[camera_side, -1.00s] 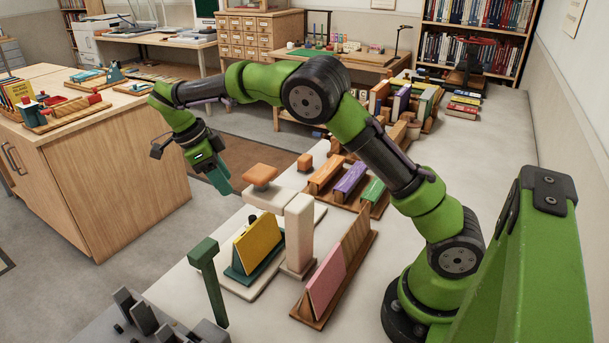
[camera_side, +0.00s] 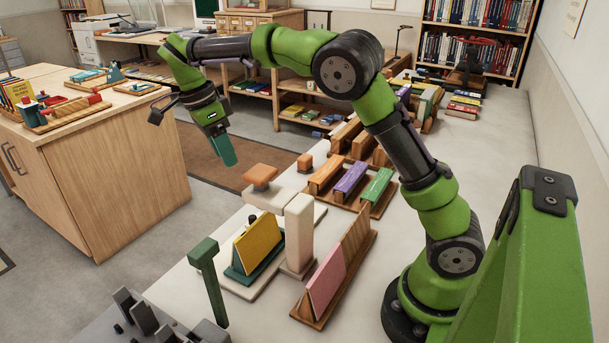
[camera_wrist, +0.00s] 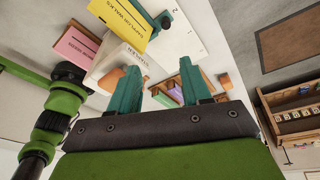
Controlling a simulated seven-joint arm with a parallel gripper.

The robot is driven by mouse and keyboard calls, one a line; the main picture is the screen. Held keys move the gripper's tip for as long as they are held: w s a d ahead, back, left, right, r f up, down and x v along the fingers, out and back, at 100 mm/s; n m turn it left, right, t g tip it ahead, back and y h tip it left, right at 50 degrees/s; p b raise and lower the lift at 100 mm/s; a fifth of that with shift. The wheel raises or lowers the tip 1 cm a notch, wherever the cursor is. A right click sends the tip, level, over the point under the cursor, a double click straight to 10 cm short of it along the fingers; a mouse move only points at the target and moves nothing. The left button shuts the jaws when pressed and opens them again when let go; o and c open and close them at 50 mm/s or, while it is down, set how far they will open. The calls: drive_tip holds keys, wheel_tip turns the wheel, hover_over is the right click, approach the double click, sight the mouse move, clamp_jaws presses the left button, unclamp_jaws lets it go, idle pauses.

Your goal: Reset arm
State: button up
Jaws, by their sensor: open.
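My gripper (camera_side: 224,151) is raised above the floor area left of the pale table, clear of everything, with its teal fingers pointing down. In the wrist view my gripper (camera_wrist: 165,95) shows two teal fingers spread apart with nothing held between them. Below and to its right in the side view, an orange block (camera_side: 260,175) tops a white stand (camera_side: 299,235). A yellow book (camera_side: 257,243) leans on a teal holder beside that stand. A pink book (camera_side: 326,280) leans on a wooden holder nearer the camera.
A wooden rack (camera_side: 375,207) holds orange, purple and green blocks. A dark green post (camera_side: 207,280) stands at the table's front left. A wooden cabinet (camera_side: 100,180) with trays on top stands at left. Open floor (camera_side: 215,222) lies between cabinet and table.

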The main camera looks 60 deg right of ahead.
drive_tip(key=s+r+n+t+y, duration=0.1)
drive_tip(key=s+n, duration=0.2)
drive_tip(key=s+r+n+t, duration=0.1)
drive_tip(key=s+r+n, duration=0.1)
drive_tip(key=s+n, duration=0.1)
drive_tip(key=s+r+n+t+y, duration=0.1)
drive_tip(key=s+r+n, duration=0.1)
drive_tip(key=s+n, duration=0.1)
drive_tip(key=shift+s+d+t+y, duration=0.15)
drive_tip(key=shift+s+t+y, duration=0.15)
drive_tip(key=shift+s, duration=0.1)
drive_tip(key=s+a+f+n+t+y, duration=0.1)
drive_tip(key=s+n+t, duration=0.4)
drive_tip(key=s+n, duration=0.5)
wheel_tip(320, 180, down, 2)
drive_tip(key=shift+s+a+f+n+t, duration=0.2)
drive_tip(key=shift+s+a+n+t, duration=0.15)
drive_tip(key=shift+s+a, duration=0.65)
drive_tip(key=shift+s+d, duration=0.1)
